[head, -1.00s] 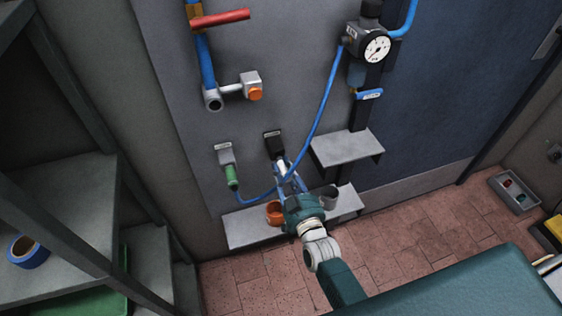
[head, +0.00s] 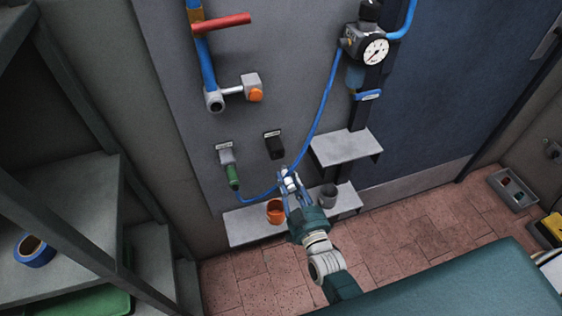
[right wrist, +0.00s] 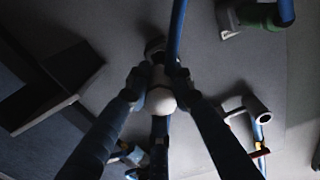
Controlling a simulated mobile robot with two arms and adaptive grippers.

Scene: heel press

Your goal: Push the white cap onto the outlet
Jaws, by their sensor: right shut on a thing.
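My right gripper (head: 289,181) is shut on the white cap (head: 290,185), holding it in front of the wall panel, below and right of the black outlet (head: 273,146). The cap is apart from that outlet in the head view. The right wrist view shows the rounded white cap (right wrist: 161,101) between the two fingers, with a dark fitting partly hidden beyond it. A grey outlet (head: 226,154) with a green connector (head: 233,176) sits left of the black one. My left gripper is not in view.
A blue hose (head: 319,110) passes close by my right gripper. A small shelf (head: 345,147) juts out at right. A lower shelf (head: 240,226) carries an orange cup (head: 275,211) and a grey cup (head: 328,195). A pipe end (head: 214,101) is above left.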

